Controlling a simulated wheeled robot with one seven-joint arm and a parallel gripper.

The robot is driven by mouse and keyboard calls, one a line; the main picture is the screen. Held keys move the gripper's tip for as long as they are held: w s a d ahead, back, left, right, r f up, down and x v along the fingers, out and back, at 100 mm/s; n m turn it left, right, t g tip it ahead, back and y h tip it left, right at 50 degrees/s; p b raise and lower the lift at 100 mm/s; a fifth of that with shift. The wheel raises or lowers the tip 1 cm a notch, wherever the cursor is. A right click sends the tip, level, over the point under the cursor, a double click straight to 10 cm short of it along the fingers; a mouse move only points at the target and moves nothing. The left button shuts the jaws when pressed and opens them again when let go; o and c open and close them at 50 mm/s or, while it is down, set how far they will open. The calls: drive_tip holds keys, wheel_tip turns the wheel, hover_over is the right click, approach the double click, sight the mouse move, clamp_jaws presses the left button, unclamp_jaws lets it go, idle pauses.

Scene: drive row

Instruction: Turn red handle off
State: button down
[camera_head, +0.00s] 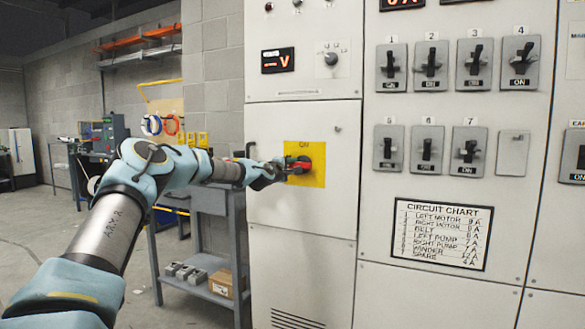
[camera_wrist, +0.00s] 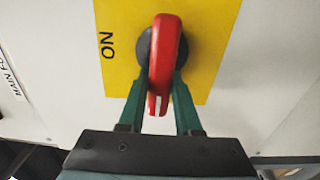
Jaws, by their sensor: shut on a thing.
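The red handle (camera_head: 299,163) sits on a yellow plate (camera_head: 318,150) on the grey cabinet front. In the wrist view the red handle (camera_wrist: 166,60) stands out from a dark round hub on the yellow plate (camera_wrist: 212,50), with the word ON beside it. My gripper (camera_head: 283,170) reaches the handle from the left. In the wrist view the green fingers of my gripper (camera_wrist: 157,98) lie on either side of the handle's lower end. They are shut on it. The handle's white mark shows between the fingers.
Several numbered switches (camera_head: 430,65) fill the panel to the right, above a circuit chart (camera_head: 441,235). A voltage display (camera_head: 278,60) and a knob (camera_head: 330,60) are above the handle. A grey cart (camera_head: 236,215) with a cardboard box stands left of the cabinet.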

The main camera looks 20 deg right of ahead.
drive_tip(key=c, duration=0.6)
unclamp_jaws()
drive_tip(key=shift+a, duration=0.1)
drive_tip(key=b+v, duration=0.1)
drive_tip(key=v, duration=0.9)
drive_tip(key=shift+s, duration=0.3)
drive_tip(key=shift+a, duration=0.15)
